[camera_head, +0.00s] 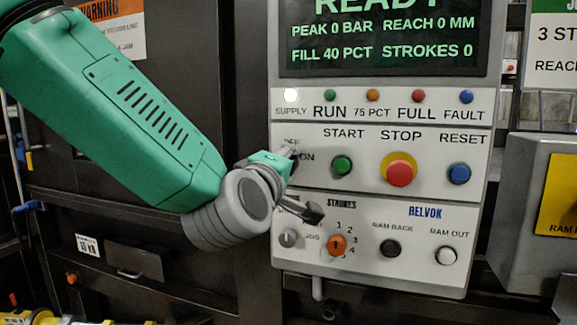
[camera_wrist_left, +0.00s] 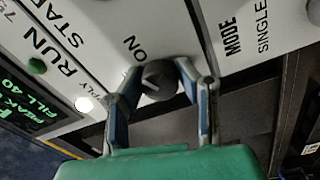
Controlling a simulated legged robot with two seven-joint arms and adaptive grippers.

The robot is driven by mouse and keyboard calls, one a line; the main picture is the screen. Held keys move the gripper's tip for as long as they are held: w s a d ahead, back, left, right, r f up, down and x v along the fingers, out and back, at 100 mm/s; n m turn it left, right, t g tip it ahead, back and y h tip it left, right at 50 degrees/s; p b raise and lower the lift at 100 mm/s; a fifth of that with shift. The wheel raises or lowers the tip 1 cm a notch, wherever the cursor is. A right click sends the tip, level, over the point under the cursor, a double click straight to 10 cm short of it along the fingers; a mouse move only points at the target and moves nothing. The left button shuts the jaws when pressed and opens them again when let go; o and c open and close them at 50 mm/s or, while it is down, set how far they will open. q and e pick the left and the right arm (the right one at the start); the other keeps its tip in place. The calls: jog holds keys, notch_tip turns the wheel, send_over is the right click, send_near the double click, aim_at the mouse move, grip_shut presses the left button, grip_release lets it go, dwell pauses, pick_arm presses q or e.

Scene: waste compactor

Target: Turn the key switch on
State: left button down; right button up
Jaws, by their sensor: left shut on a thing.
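The key switch (camera_wrist_left: 160,78) is a dark round knob with a pale pointer mark, beside the ON label on the white control panel (camera_head: 375,130). My left gripper (camera_wrist_left: 161,74) has one finger on each side of the knob and is shut on it in the left wrist view. In the head view my left gripper (camera_head: 290,155) reaches the panel's left edge at the OFF and ON labels and hides most of the switch there. The white SUPPLY lamp (camera_head: 291,95) is lit. My right gripper is not in view.
The green START button (camera_head: 341,165), red STOP button (camera_head: 400,172) and blue RESET button (camera_head: 458,173) lie to the right. Below my left gripper are a grey selector (camera_head: 288,238) and an orange STROKES knob (camera_head: 337,244). The display (camera_head: 377,40) reads READY.

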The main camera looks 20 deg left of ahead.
pick_arm(q)
jog(key=shift+f, duration=0.4)
jog(key=c, duration=1.2)
grip_release()
jog(key=shift+o, duration=0.2)
jog(key=shift+r, duration=0.2)
jog(key=shift+s, duration=0.25)
jog(key=s, duration=0.7)
jog(key=shift+f, duration=0.2)
